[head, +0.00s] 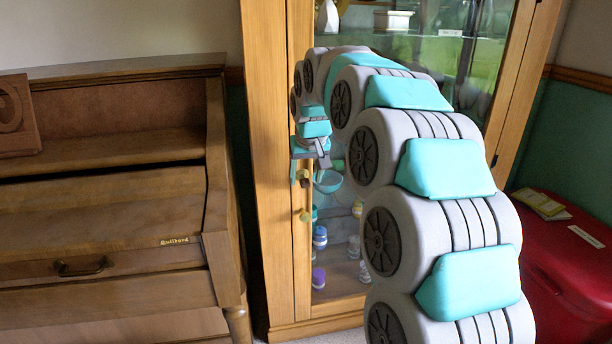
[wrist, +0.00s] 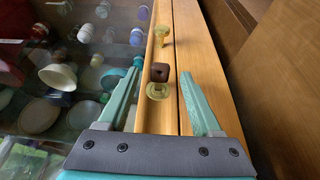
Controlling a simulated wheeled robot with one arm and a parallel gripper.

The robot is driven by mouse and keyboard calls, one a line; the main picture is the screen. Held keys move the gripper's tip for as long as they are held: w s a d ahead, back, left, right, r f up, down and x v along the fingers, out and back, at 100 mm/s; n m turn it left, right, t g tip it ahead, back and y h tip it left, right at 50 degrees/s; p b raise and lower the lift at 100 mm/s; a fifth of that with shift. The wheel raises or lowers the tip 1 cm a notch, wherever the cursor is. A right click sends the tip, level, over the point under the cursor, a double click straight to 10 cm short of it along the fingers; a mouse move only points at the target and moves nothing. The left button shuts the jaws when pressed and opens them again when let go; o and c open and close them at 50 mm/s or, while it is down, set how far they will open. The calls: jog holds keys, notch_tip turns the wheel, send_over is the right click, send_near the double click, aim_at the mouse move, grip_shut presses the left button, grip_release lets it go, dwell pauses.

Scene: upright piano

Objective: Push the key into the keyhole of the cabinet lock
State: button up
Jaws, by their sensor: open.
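The cabinet (head: 268,170) has a wooden frame and a glass door. On its left door frame sits a round brass lock plate (wrist: 157,91) with a slot-like mark. A dark brown squarish piece with a small hole, apparently the key's head (wrist: 160,72), shows against the plate's edge; how deep its shaft sits is hidden. A brass knob (wrist: 165,32) is apart from it, and lower on the door in the head view (head: 305,215). My gripper (wrist: 159,69) is open, its teal fingers on either side of the key with gaps on both sides.
Bowls, cups and jars (wrist: 58,76) stand behind the glass. A wooden piano (head: 100,200) stands close left of the cabinet, with a narrow gap between. A red chest (head: 570,270) with a booklet (head: 540,204) on it is at the right.

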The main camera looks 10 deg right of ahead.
jog(key=v, duration=0.8)
jog(key=s+f+g, duration=0.2)
jog(key=s+f, duration=0.5)
jog(key=s, duration=0.7)
jog(key=s+f+g, duration=0.2)
jog(key=s+f, duration=0.4)
jog(key=s, duration=0.9)
jog(key=s+f+g, duration=0.2)
jog(key=s+f, duration=0.5)
jog(key=s, duration=0.7)
jog(key=shift+s+f, duration=0.2)
jog(key=shift+f, duration=0.15)
